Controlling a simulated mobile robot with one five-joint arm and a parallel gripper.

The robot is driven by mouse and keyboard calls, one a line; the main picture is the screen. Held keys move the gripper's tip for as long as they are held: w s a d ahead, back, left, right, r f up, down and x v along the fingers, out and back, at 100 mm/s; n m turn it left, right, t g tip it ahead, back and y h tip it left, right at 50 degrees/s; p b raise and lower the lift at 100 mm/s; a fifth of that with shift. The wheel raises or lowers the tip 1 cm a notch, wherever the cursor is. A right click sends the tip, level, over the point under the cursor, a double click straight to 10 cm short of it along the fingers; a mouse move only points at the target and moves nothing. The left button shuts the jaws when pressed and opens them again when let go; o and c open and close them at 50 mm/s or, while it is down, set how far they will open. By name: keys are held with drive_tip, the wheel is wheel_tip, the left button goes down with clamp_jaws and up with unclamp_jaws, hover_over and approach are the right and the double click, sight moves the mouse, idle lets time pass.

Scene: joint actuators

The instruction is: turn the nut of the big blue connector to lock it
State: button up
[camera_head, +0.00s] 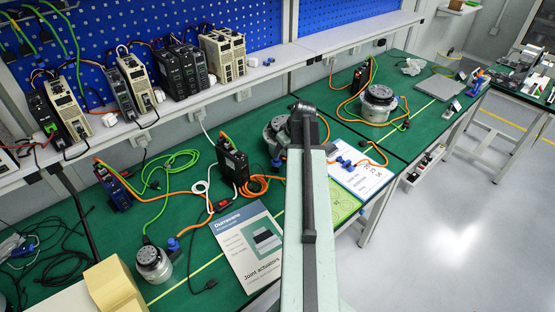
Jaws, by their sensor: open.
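My pale arm with a dark strip rises from the bottom edge to the middle of the bench. My gripper cannot be made out; the arm's far end covers that spot. Several blue connectors show. One blue connector (173,244) is on an orange cable beside the silver actuator at the front left.
A silver actuator (153,264) stands front left, another actuator (278,132) is partly behind my arm, and a third actuator (378,103) stands on the far bench. Loose cables, a black drive unit (233,160) and a poster (250,248) crowd the green bench. The floor (450,240) at right is clear.

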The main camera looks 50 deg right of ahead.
sight(278, 160)
drive_tip(key=b+x, duration=0.6)
drive_tip(key=x, duration=0.1)
drive_tip(key=shift+f, duration=0.25)
drive_tip(key=shift+r, duration=0.1)
